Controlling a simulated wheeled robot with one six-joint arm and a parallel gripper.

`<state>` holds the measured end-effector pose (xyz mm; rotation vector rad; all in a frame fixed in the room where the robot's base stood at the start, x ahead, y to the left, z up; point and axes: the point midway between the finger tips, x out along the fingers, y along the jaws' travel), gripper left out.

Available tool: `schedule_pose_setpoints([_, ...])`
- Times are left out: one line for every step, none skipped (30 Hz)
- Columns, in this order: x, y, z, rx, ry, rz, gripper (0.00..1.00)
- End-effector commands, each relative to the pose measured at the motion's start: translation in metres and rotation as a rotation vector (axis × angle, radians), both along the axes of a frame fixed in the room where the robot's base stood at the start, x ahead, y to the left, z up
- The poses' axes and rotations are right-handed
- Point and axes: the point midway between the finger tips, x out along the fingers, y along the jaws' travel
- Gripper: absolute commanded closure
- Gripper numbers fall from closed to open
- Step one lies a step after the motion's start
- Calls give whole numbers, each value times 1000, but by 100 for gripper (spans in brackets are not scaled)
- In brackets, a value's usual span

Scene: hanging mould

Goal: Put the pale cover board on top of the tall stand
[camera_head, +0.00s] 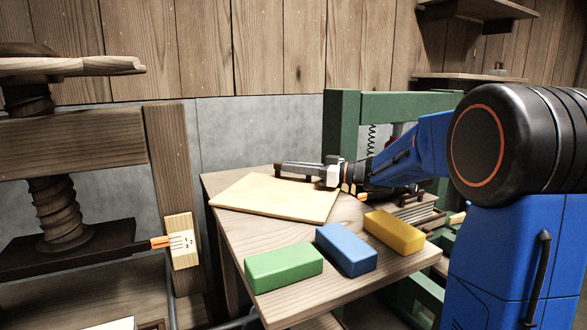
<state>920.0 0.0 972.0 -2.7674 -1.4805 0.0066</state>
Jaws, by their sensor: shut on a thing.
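The pale cover board (272,198) is a thin, flat, light wooden sheet. It lies level at the back left of the wooden table top (288,294), or just above it; I cannot tell whether it touches. My gripper (331,180) is at the board's far right edge, reaching in from the right. It is shut on the board, though the fingertips are small and the grip itself is hard to see. I cannot tell for certain which thing in view is the tall stand.
A green block (284,267), a blue block (346,250) and a yellow block (394,232) lie along the table's front. A green frame (342,130) stands behind. A wooden screw press (72,130) is at left, with a small numbered wooden plate (182,249).

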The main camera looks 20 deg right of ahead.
Motion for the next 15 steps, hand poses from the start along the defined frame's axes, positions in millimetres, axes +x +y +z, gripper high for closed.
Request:
schedule_pose_setpoints([0, 0, 1, 0, -1, 0, 100])
schedule_pose_setpoints([0, 0, 1, 0, -1, 0, 100])
schedule_pose_setpoints([0, 0, 1, 0, -1, 0, 100])
schedule_pose_setpoints([0, 0, 1, 0, -1, 0, 100])
schedule_pose_setpoints([0, 0, 1, 0, -1, 0, 100])
schedule_pose_setpoints([0, 0, 1, 0, -1, 0, 100])
schedule_pose_setpoints([0, 0, 1, 0, -1, 0, 100])
schedule_pose_setpoints([0, 0, 0, 0, -1, 0, 100])
schedule_pose_setpoints([0, 0, -1, 1, -1, 0, 100])
schedule_pose_setpoints([0, 0, -2, 1, -1, 0, 100])
schedule_pose_setpoints([0, 0, -2, 1, -1, 0, 84])
schedule_pose_setpoints([0, 0, -2, 0, -1, 0, 75])
schedule_pose_setpoints([0, 0, -2, 0, -1, 0, 70])
schedule_pose_setpoints([0, 0, -2, 0, -1, 0, 70])
schedule_pose_setpoints([0, 0, -2, 0, -1, 0, 70])
